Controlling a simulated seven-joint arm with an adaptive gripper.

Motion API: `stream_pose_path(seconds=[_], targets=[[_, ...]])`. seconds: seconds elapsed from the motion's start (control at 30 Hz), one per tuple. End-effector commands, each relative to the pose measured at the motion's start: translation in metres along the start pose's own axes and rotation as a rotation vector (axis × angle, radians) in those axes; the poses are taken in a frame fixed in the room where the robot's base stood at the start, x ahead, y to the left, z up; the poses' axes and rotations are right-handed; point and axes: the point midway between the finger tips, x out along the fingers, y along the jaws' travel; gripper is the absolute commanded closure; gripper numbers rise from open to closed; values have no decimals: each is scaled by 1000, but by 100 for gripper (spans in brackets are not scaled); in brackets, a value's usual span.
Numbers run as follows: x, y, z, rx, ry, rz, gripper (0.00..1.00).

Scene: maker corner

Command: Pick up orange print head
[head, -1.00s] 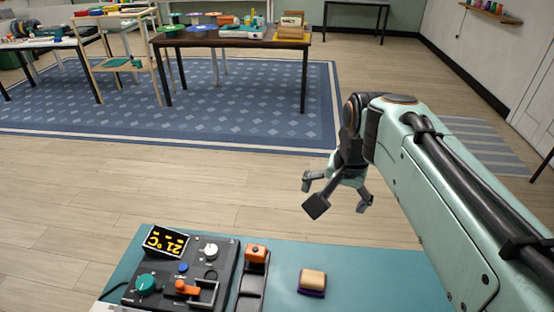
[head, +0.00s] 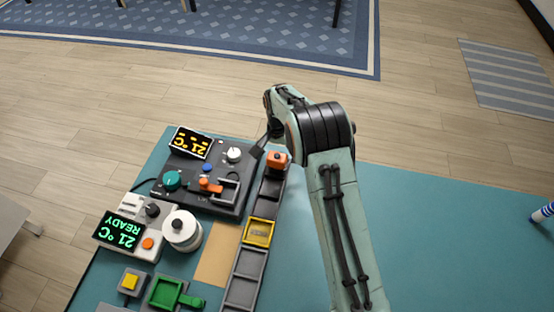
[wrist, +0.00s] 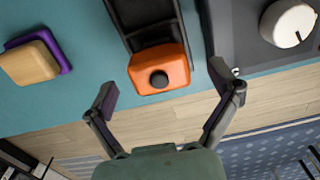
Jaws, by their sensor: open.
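The orange print head (head: 276,160) is a small orange block with a black round nozzle on its face. It sits at the far end of a dark segmented rail on the teal bench. In the wrist view the print head (wrist: 160,72) lies between and just beyond my open fingers. My gripper (wrist: 166,103) is open and empty, with one finger to each side of the block and neither visibly touching it. In the head view my gripper (head: 262,147) is mostly hidden behind my arm, with one finger showing just left of the block.
A black control box (head: 205,177) with knobs and an orange lever stands close left of the print head. A wooden block on a purple base (wrist: 35,60) lies on the other side. Nearer are a white controller (head: 132,235), a white spool (head: 182,231) and a yellow tray (head: 258,232).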

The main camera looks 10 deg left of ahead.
Motion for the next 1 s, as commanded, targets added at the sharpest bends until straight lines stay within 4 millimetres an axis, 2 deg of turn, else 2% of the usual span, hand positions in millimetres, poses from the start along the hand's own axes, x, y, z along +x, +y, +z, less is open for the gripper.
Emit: stream_pose_path(seconds=[0.13,0.37,0.47,0.6,1.0], targets=[[11,0,0,0,1,0,11],[11,0,0,0,1,0,11],[11,0,0,0,1,-1,39],[11,0,0,0,1,0,83],[8,0,0,-1,1,-1,83]])
